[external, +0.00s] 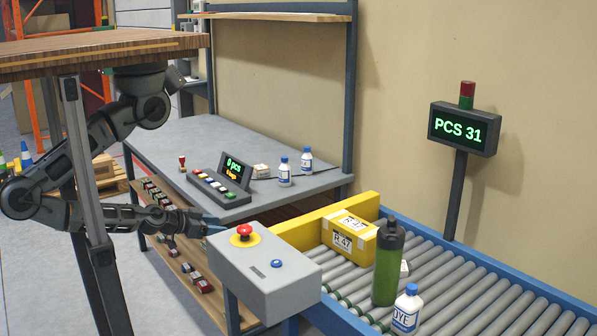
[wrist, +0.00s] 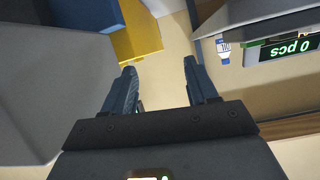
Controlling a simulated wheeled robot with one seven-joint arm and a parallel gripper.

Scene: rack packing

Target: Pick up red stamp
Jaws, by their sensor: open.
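The red stamp (external: 182,163) stands upright near the left end of the grey workbench (external: 150,140) in the external view, small, with a red handle. I do not see it in the wrist view. My gripper (external: 213,230) is low in front of the bench, to the right of and nearer the camera than the stamp, close to the grey control box, and well apart from the stamp. In the wrist view my gripper (wrist: 160,78) has its two blue-grey fingers spread, with nothing visible between them.
The control box (external: 262,268) with a red button is beside my gripper and also fills the wrist view's left (wrist: 45,85). A keypad with a display (external: 225,185) and white bottles (external: 284,172) stand on the bench.

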